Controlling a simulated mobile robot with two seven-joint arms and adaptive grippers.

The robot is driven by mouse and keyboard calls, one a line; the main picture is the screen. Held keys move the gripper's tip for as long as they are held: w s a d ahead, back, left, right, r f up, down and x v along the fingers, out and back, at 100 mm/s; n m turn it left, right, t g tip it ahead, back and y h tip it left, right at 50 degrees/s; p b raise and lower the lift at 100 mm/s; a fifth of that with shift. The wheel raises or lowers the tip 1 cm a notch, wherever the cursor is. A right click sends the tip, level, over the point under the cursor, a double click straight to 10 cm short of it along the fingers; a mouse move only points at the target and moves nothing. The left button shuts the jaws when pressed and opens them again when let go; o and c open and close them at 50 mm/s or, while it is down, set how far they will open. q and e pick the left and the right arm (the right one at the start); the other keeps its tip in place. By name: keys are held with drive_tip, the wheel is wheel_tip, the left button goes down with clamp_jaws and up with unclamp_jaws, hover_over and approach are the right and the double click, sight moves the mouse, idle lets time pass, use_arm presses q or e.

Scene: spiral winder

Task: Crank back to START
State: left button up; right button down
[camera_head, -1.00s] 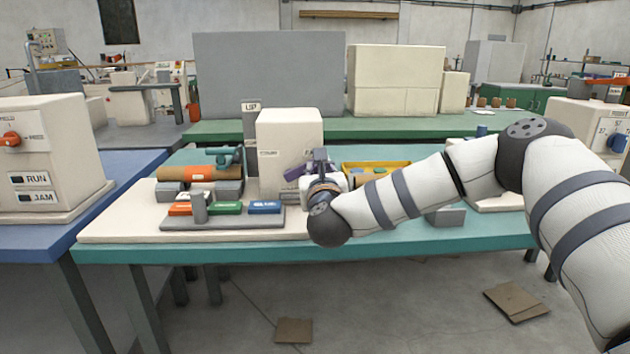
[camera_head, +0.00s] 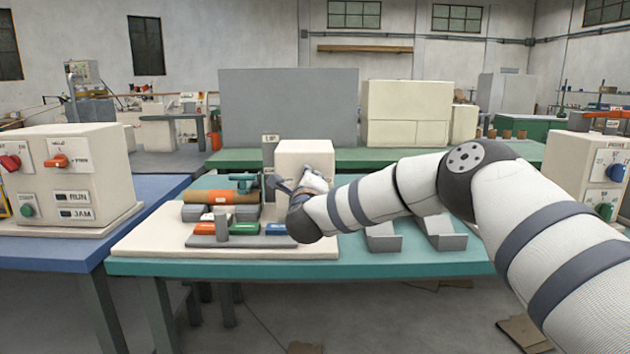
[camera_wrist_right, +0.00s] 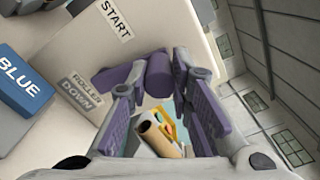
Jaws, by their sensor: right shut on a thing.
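The cream winder housing (camera_head: 303,150) stands on the cream base at the left of the teal table. In the right wrist view its face carries a START label (camera_wrist_right: 115,18) and a ROLLER DOWN label (camera_wrist_right: 80,92). A purple crank handle (camera_wrist_right: 158,70) sticks out from this face, below the START label. My right gripper (camera_wrist_right: 160,80) is shut on the crank handle, with a finger on each side. In the head view my right gripper (camera_head: 293,187) is at the front of the housing, and my wrist hides the handle. My left gripper is not in view.
Orange, green and blue (camera_head: 276,229) blocks lie in a row at the front of the base, with an orange-brown roll (camera_head: 218,197) behind. Grey supports (camera_head: 447,235) stand on the table's right part. A RUN/JAM control box (camera_head: 75,178) stands on the blue table at left.

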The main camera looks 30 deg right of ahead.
drive_tip(key=a+n, duration=0.1)
drive_tip(key=n, duration=0.1)
drive_tip(key=w+a+n, duration=0.1)
drive_tip(key=shift+w+n, duration=0.1)
drive_tip(key=shift+n, duration=0.3)
drive_tip(key=a+n, duration=0.1)
drive_tip(key=w+n, duration=0.1)
drive_tip(key=n, duration=0.1)
drive_tip(key=shift+a+f+n, duration=0.3)
drive_tip(key=shift+a+f, duration=0.1)
drive_tip(key=n, duration=0.1)
drive_tip(key=a+f+n, duration=0.1)
drive_tip(key=n, duration=0.1)
drive_tip(key=w+n, duration=0.1)
drive_tip(key=shift+w+a+f, duration=0.1)
drive_tip(key=shift+a+f, duration=0.3)
drive_tip(key=shift+w+a+f+n+b, duration=0.2)
drive_tip(key=shift+f+n, duration=0.25)
drive_tip(key=shift+n, duration=0.6)
drive_tip(key=shift+w+a+f+n+b, duration=0.1)
drive_tip(key=shift+a+f+n+b, duration=0.25)
drive_tip(key=shift+n, duration=0.7)
drive_tip(key=shift+d+f, duration=0.1)
drive_tip(key=shift+f, duration=0.05)
drive_tip(key=c, duration=1.4)
unclamp_jaws()
drive_tip(key=shift+c, duration=0.2)
